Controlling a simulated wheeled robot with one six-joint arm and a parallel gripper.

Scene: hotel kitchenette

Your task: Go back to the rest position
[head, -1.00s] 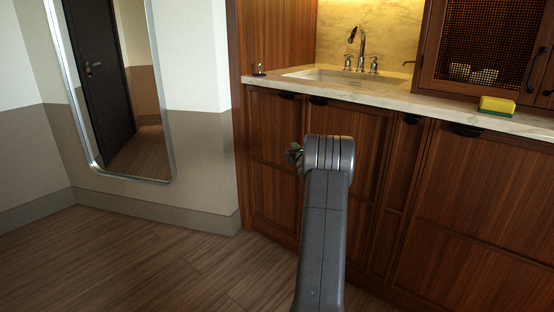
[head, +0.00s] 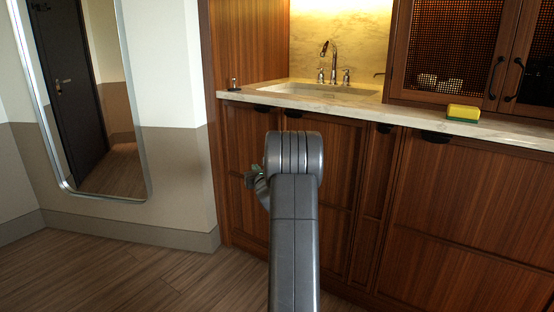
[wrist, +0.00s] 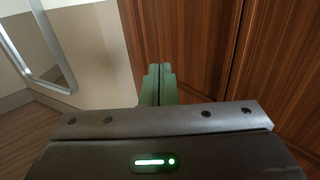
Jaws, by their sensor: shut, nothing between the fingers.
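My gripper (wrist: 158,85) shows in the wrist view as two green fingers pressed together with nothing between them. It points toward the corner where the pale wall meets the wooden cabinet. In the head view my raised arm hides most of the gripper; only a small part of it shows to the left of the arm's top joint. It is in front of the lower cabinet (head: 345,190), below the counter top, and holds nothing.
A marble counter (head: 400,113) carries a sink (head: 335,89) with a faucet (head: 333,62) and a yellow-green sponge (head: 463,113) near its front edge. Mesh-front cupboards (head: 450,55) stand above at right. A tall mirror (head: 85,100) is at left. The wooden floor (head: 120,275) at left is clear.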

